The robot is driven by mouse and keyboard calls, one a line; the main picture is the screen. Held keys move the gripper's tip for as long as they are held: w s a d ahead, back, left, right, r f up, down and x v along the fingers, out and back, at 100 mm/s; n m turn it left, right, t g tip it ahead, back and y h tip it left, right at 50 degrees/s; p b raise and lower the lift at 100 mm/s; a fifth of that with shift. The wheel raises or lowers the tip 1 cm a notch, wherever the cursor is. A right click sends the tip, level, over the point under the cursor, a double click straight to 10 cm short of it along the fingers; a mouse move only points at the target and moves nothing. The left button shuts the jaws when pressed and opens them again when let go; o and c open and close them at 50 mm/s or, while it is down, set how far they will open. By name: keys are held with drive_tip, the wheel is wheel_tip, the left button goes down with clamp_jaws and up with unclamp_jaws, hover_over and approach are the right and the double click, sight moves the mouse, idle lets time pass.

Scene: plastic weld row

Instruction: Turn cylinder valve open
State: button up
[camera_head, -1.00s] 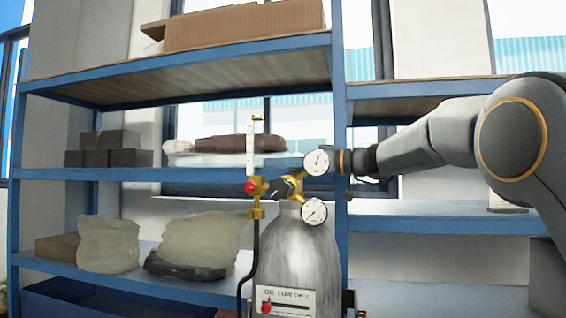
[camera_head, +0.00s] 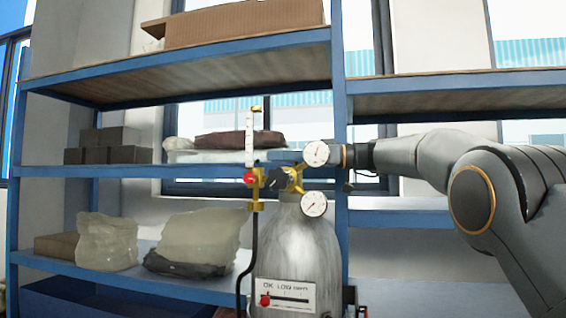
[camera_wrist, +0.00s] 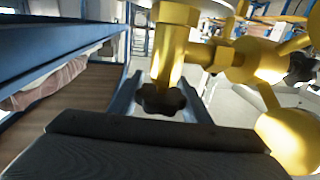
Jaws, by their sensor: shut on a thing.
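A grey gas cylinder (camera_head: 298,245) stands upright in front of the shelves, with gold valve fittings (camera_head: 294,180) on top. In the wrist view, a dark lobed valve knob (camera_wrist: 160,101) sits at the end of a gold stem (camera_wrist: 172,50). My gripper (camera_wrist: 166,92) has its fingers on both sides of this knob and is shut on it. In the head view, my gripper (camera_head: 286,156) reaches in from the right at the top of the fittings, partly hidden by the upper gauge (camera_head: 316,154). How far the valve is turned cannot be told.
A lower gauge (camera_head: 314,204), a flow tube with a red knob (camera_head: 249,178) and a black hose (camera_head: 247,270) crowd the fittings. A level card (camera_head: 286,298) is on the cylinder. Blue shelves (camera_head: 90,173) with bags and boxes stand close behind.

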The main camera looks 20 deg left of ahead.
drive_tip(key=shift+s+r+n+g+h+p, duration=0.15)
drive_tip(key=shift+r+n+g+h+p, duration=0.15)
drive_tip(key=shift+n+g+p, duration=0.55)
drive_tip(key=shift+s+d+f+g+h+p, duration=0.1)
drive_tip(key=shift+g+h+p, duration=0.2)
drive_tip(key=shift+g+p, duration=0.15)
drive_tip(key=shift+f, duration=0.1)
drive_tip(key=o, duration=1)
drive_tip(key=shift+f, duration=0.1)
drive_tip(key=shift+o, duration=0.2)
drive_tip(key=shift+v, duration=3.95)
